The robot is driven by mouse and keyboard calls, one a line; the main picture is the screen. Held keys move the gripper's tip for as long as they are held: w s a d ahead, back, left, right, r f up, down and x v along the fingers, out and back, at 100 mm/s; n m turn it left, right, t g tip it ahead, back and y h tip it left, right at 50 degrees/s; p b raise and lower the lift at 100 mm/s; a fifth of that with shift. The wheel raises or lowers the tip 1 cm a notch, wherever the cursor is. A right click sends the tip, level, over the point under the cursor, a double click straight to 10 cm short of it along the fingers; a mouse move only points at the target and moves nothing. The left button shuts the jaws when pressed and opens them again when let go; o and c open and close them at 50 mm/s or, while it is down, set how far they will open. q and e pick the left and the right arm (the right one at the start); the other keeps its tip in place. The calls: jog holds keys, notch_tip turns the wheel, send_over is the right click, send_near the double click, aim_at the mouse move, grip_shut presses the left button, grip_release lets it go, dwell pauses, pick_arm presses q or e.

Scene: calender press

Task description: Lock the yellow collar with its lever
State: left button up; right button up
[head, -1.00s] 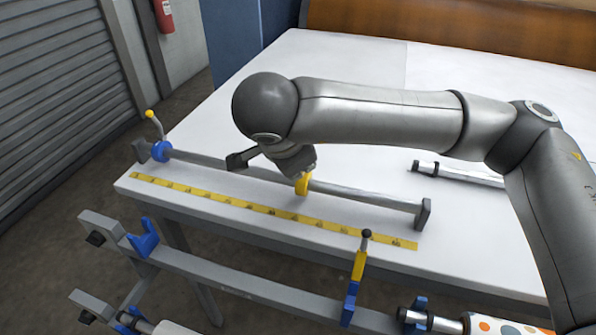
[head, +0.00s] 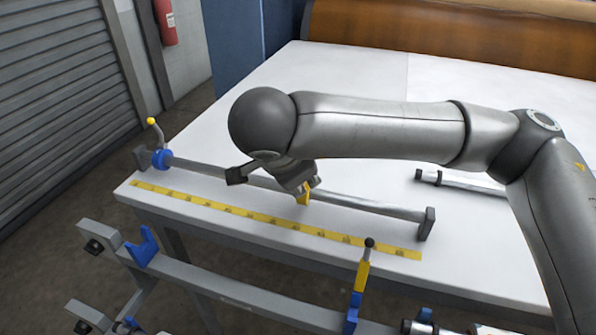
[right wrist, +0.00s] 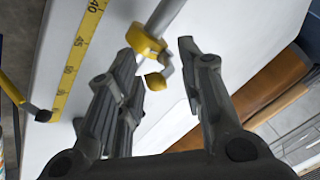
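The yellow collar (head: 305,197) sits around the grey bar (head: 365,204), right of the bar's middle, partly hidden by my right gripper. It also shows in the right wrist view (right wrist: 144,42), where its short lever with a rounded yellow knob (right wrist: 155,82) sticks out from the bar. My right gripper (right wrist: 160,58) is open. Its fingers stand apart on either side of the lever and knob, and a left finger is close to the collar; contact cannot be told. In the head view my right gripper (head: 303,186) is at the collar. My left gripper is not in view.
A blue collar (head: 161,159) with a raised, yellow-knobbed lever is at the bar's left end. A yellow ruler strip (head: 265,218) runs along the white table's front edge. A lower rack with a yellow-blue post (head: 361,275) stands in front. A silver roller (head: 465,184) lies at right.

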jog(key=shift+s+r, duration=0.1)
jog(key=shift+r, duration=0.2)
jog(key=v, duration=1.1)
jog(key=shift+r, duration=0.15)
jog(key=shift+s+a, duration=0.1)
jog(key=shift+s, duration=0.05)
